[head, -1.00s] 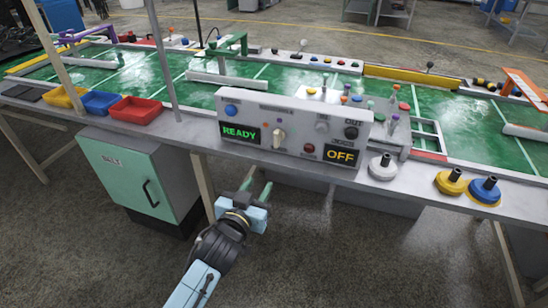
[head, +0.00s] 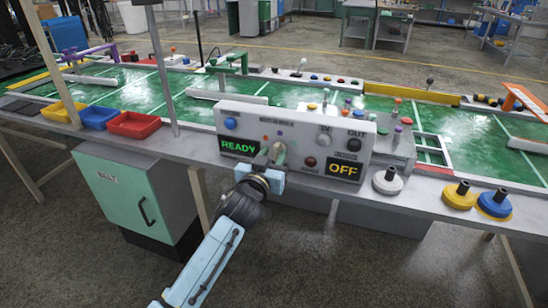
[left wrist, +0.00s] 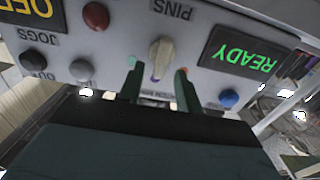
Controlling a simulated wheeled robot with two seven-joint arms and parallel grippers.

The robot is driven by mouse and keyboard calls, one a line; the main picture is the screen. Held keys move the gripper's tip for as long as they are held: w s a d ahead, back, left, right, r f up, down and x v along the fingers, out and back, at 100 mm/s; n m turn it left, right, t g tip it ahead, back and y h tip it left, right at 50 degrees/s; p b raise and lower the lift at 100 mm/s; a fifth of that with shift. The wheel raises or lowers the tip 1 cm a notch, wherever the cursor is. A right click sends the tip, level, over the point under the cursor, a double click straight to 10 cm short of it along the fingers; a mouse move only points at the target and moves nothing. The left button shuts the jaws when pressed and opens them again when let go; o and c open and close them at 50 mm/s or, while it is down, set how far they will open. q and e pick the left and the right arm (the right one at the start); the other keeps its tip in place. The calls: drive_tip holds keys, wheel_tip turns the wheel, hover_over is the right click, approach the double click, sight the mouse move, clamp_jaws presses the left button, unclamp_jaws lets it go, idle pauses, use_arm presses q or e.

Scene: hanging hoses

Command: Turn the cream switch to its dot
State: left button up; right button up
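The cream switch (head: 280,153) is on the front of the grey control box (head: 305,127), between the READY and OFF displays. It also shows in the left wrist view (left wrist: 160,57), where the box appears upside down. Small coloured dots surround it there: green (left wrist: 132,61), orange (left wrist: 183,70) and purple (left wrist: 155,79). The switch stands roughly upright in that view; its pointing end is hard to tell. My left gripper (head: 270,157) is at the box front. In the left wrist view its green fingers (left wrist: 159,88) are apart, one toward each side of the switch, with no visible contact.
The READY display (head: 238,146) is left of the switch and the OFF display (head: 344,171) right. A blue button (head: 231,123), a red button (head: 310,161) and IN and OUT knobs are nearby. Trays (head: 134,125) stand left; round weights (head: 387,181) stand right.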

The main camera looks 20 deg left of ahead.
use_arm(q)
drive_tip(key=shift+w, duration=0.7)
use_arm(e)
drive_tip(key=shift+a+r, duration=0.2)
drive_tip(key=shift+r, duration=0.3)
use_arm(q)
clamp_jaws()
use_arm(e)
drive_tip(key=shift+w, duration=0.1)
